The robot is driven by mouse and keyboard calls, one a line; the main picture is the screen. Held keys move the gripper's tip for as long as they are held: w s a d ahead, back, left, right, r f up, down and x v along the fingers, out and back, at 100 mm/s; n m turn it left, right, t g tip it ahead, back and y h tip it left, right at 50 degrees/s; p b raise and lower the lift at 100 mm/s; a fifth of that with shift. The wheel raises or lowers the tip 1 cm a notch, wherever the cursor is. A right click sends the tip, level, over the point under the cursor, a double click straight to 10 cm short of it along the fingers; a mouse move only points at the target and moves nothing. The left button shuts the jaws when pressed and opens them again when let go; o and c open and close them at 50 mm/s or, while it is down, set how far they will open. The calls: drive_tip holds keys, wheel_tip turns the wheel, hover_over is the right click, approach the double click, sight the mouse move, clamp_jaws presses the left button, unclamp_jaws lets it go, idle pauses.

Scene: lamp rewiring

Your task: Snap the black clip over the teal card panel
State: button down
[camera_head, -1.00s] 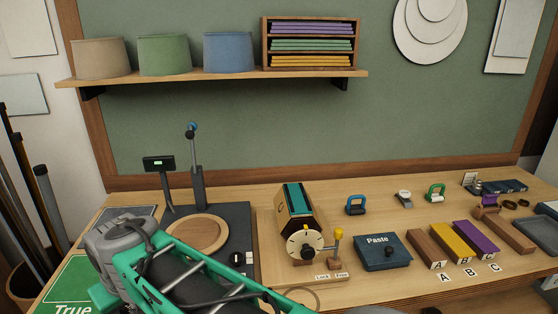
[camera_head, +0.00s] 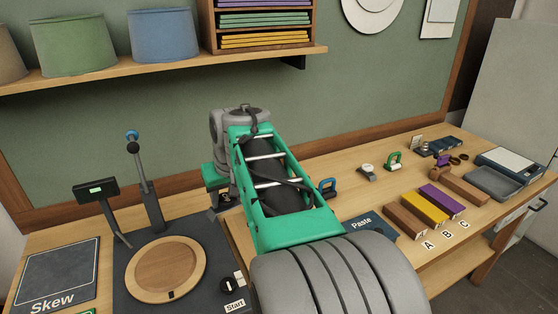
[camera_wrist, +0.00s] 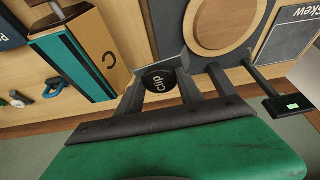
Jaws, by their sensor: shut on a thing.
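The black clip (camera_wrist: 158,80), with a white "clip" label, sits between the fingers of my gripper (camera_wrist: 162,76) in the wrist view. My gripper is shut on it. The teal card panel (camera_wrist: 74,66) shows as a teal band edged in black on top of a wooden box (camera_wrist: 98,42) marked C, left of the clip in the wrist view. A visible gap lies between clip and panel in that picture; their height difference is unclear. In the head view my arm covers the box and panel.
A dark stand with a round wooden plate (camera_head: 150,268) and upright lever (camera_head: 146,180) is left of my arm. A small display (camera_head: 96,191) stands beside it. The Paste box (camera_head: 358,226), coloured blocks (camera_head: 424,207) and a blue clip (camera_head: 327,187) are to the right.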

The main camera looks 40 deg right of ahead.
drive_tip(key=s+d+r+m, duration=0.1)
drive_tip(key=s+d+r, duration=0.1)
drive_tip(key=d, duration=0.5)
drive_tip(key=s+d+r+m, duration=0.1)
drive_tip(key=d+r, duration=0.1)
drive_tip(key=d, duration=0.5)
drive_tip(key=shift+h, duration=0.4)
drive_tip(key=f+b, duration=0.1)
drive_tip(key=f, duration=0.1)
drive_tip(key=f+b, duration=0.3)
drive_tip(key=f, duration=0.1)
drive_tip(key=shift+s+d+f+b, duration=0.1)
drive_tip(key=shift+s+d+b, duration=0.15)
drive_tip(key=shift+b, duration=0.15)
drive_tip(key=shift+s+r+p, duration=0.2)
drive_tip(key=shift+r+p, duration=0.1)
drive_tip(key=shift+p, duration=0.05)
